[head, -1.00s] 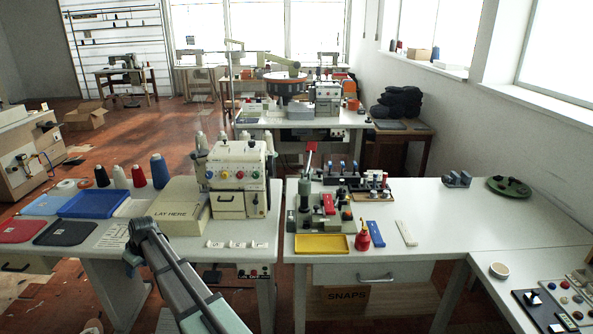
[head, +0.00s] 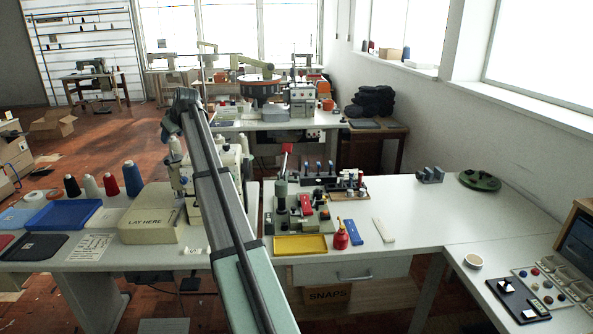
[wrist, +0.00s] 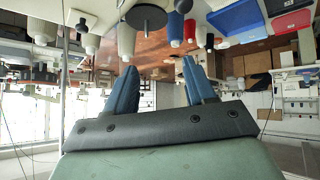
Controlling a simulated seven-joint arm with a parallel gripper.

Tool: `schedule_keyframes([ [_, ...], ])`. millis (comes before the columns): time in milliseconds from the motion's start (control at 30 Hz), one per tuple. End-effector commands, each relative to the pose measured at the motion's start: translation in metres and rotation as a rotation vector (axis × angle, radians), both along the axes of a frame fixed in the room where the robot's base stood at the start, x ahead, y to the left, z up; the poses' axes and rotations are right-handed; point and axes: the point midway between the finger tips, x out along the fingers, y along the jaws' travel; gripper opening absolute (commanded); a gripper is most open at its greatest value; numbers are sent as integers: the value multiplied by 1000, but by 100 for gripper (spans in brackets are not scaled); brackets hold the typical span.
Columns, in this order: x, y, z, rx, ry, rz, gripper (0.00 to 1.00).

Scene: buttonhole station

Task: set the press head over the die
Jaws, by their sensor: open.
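The snap press (head: 281,196) stands on the right-hand white table, a grey-green upright with a red-topped lever (head: 287,149) raised above it. A red block (head: 305,203) lies beside its upright. The press head and die are too small to tell apart in the head view. My gripper (wrist: 157,66) shows in the wrist view with two blue fingers spread apart and nothing between them. In the head view my arm crosses the middle and I cannot make out the fingers. The press is not clear in the wrist view.
The table's right middle is clear. My arm hides part of the buttonhole machine (head: 179,190).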

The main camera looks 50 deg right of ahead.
Motion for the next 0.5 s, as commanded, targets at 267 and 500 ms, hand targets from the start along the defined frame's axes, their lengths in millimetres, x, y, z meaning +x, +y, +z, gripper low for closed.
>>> schedule_keyframes([
  [267,-71,-145,-27,23,133,-111,55],
  [500,-152,-253,-50,66,246,-198,55],
])
